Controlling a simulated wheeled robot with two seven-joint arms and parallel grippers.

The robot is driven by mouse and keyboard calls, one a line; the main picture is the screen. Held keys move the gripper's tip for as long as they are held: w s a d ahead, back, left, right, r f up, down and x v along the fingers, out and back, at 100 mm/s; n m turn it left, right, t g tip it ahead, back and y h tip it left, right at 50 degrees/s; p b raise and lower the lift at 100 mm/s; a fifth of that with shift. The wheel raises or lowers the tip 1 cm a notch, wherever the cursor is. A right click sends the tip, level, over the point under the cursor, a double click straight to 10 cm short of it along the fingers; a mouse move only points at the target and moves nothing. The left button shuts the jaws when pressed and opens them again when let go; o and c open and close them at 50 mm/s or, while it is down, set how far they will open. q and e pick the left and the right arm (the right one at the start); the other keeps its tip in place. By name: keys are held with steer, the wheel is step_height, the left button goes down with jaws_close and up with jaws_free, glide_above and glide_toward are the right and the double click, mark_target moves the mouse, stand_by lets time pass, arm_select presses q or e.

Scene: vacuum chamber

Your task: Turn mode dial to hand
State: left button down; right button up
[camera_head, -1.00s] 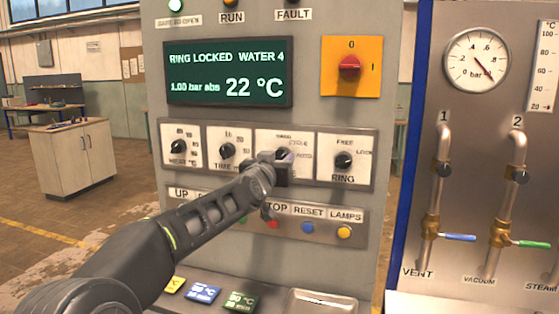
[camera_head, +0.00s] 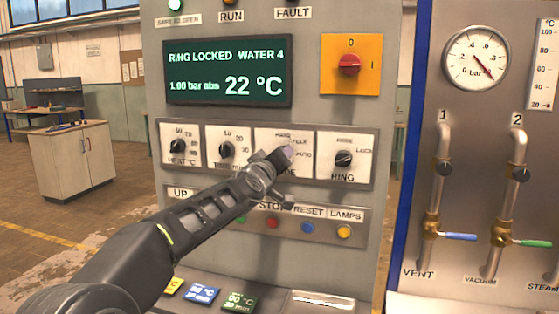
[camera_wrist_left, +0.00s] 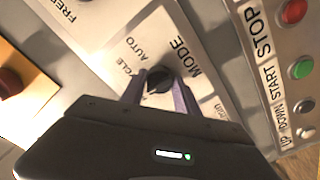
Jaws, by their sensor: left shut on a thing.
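The mode dial (camera_wrist_left: 158,80) is a small black knob on a white plate marked MODE, AUTO and CYCLE in the left wrist view. My left gripper (camera_wrist_left: 158,92) has one finger on each side of it and is shut on it. In the head view my left gripper (camera_head: 284,156) reaches in from the lower left and covers the dial. HAND (camera_head: 283,134), CYCLE and AUTO labels show around it there. The fingers hide the dial's pointer, so I cannot tell its exact setting. My right gripper is not in view.
Heat (camera_head: 178,146), time (camera_head: 227,150) and ring (camera_head: 343,159) dials flank the mode plate. Coloured push buttons (camera_head: 307,227) sit below. A green display (camera_head: 229,72) and a red main switch (camera_head: 349,66) are above. Valve pipes (camera_head: 437,180) stand at right.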

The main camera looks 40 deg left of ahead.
arm_select(q)
steer(key=shift+n, duration=0.6)
steer(key=c, duration=0.9)
jaws_free()
steer(key=shift+s, duration=0.1)
steer(key=v, duration=0.7)
steer(key=shift+s+d, duration=0.15)
steer(key=shift+s, duration=0.1)
